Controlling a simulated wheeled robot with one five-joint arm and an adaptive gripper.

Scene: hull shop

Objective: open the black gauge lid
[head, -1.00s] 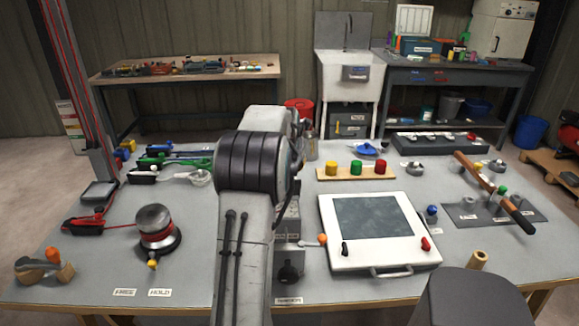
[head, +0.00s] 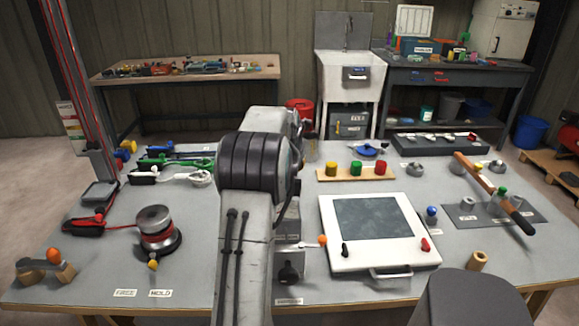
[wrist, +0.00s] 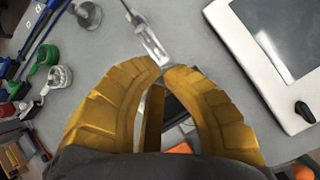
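My gripper shows in the wrist view as two ribbed yellow fingers (wrist: 161,68), curved inward with their tips together; I see nothing clearly held between them. In the head view it is hidden behind my arm. A dark, flat-sided thing (wrist: 175,108) shows below the fingers in the wrist view; it may be the black gauge lid, but the fingers cover most of it. A dark grey box (head: 288,222) shows partly beside my arm in the head view. I cannot tell whether the lid is open or shut.
A white framed panel (head: 375,230) lies right of my arm, with an orange ball knob (head: 322,240) at its left. A slotted metal bar (wrist: 150,40) lies just beyond my fingertips.

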